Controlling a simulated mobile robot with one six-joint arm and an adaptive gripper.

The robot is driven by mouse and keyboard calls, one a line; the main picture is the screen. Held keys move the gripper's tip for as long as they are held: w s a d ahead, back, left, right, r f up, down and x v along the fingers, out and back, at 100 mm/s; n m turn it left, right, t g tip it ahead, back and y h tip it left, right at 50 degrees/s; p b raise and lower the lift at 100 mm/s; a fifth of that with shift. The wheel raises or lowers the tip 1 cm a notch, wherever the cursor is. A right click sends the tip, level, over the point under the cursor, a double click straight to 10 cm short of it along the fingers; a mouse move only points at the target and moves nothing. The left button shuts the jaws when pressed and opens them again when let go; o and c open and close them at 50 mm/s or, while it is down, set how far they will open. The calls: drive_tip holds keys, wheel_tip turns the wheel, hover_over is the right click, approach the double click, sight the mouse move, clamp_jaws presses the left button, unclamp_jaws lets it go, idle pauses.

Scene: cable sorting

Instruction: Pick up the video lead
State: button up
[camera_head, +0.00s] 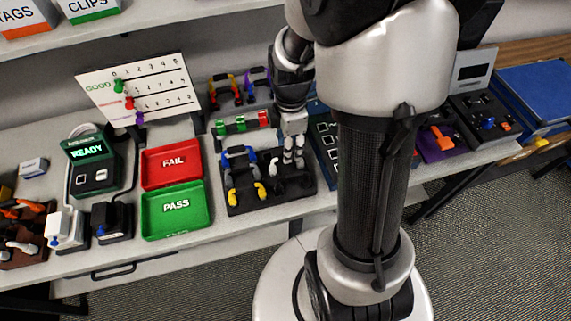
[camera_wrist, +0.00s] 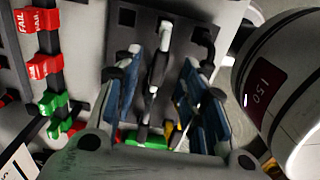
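My gripper (camera_head: 293,150) points down over the right part of a black cable tray (camera_head: 236,207). A dark lead with pale plug ends (camera_head: 274,187) lies in that tray, close below the fingers. In the wrist view, my gripper (camera_wrist: 174,75) is open, its two blue-padded fingers apart. A dark lead with pale ends (camera_wrist: 158,70) shows between them; I cannot tell whether it touches either finger. No label shows that it is the video lead. The left side of the tray holds blue and yellow leads (camera_head: 243,160). My fingers hide part of the tray.
A red FAIL tray (camera_head: 170,175) and green PASS tray (camera_head: 150,228) stand to the left. Behind the cable tray is a rack with green and red clips (camera_head: 240,125). A tester showing READY (camera_head: 88,152) stands farther left. Other equipment stands at the right.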

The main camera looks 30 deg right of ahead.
sight(300, 164)
drive_tip(key=shift+w+a+f+b, duration=0.1)
drive_tip(key=shift+a+f+b, duration=0.15)
drive_tip(key=shift+f+b, duration=0.9)
drive_tip(key=shift+w+a+f+b, duration=0.1)
drive_tip(key=shift+a+f+b, duration=0.1)
drive_tip(key=shift+f, duration=1.7)
drive_tip(key=shift+s, duration=0.1)
drive_tip(key=shift+c, duration=0.3)
clamp_jaws()
drive_tip(key=shift+r, duration=0.1)
